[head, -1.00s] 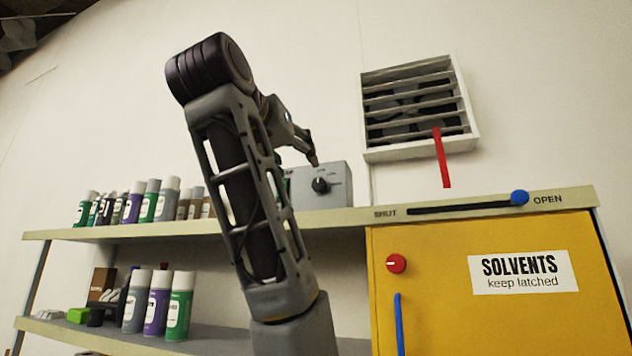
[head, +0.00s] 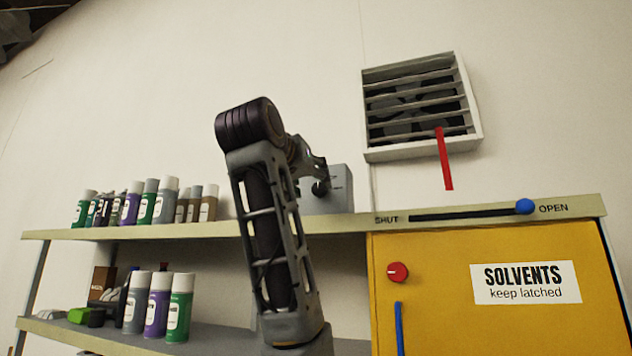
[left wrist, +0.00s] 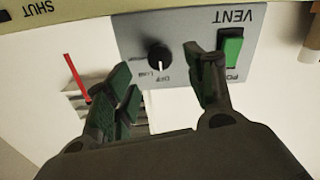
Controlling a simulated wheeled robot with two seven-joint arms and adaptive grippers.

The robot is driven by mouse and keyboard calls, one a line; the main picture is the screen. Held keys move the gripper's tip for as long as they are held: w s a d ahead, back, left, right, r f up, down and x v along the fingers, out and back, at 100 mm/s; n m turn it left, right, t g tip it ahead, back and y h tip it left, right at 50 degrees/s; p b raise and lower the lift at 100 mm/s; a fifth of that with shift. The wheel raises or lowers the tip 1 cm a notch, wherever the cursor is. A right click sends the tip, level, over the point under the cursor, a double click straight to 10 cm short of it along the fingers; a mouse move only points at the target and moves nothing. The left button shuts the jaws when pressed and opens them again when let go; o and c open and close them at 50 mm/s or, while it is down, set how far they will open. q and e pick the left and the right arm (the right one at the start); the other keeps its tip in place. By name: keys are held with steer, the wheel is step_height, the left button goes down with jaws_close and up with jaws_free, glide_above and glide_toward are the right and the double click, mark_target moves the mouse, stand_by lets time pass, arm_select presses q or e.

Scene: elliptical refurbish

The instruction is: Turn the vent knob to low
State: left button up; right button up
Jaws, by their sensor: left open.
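The grey vent control box (head: 342,190) stands on the shelf top in the head view, partly hidden behind my left arm. In the left wrist view its panel (left wrist: 185,20) appears upside down, marked VENT. The black knob (left wrist: 160,56) carries a white pointer mark at its upper edge in that view. Labels OFF and LOW show below it; other labels are hidden or unreadable. My left gripper (left wrist: 166,68) is open, its green-padded fingers on either side of the knob, apart from it in the picture. In the head view the gripper (head: 318,182) is at the box front. My right gripper is not visible.
A green switch (left wrist: 230,46) sits beside the knob, close to one finger. A slider with a blue handle (head: 524,206) runs along the shelf edge above a yellow solvents cabinet (head: 440,300). Several bottles and cans stand left. A louvred vent (head: 420,105) hangs on the wall.

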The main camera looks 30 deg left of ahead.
mark_target(318, 187)
arm_select(q)
steer(key=shift+p+x, duration=0.7)
steer(key=shift+x, duration=1.75)
steer(key=c, duration=1)
steer(key=shift+c, duration=0.2)
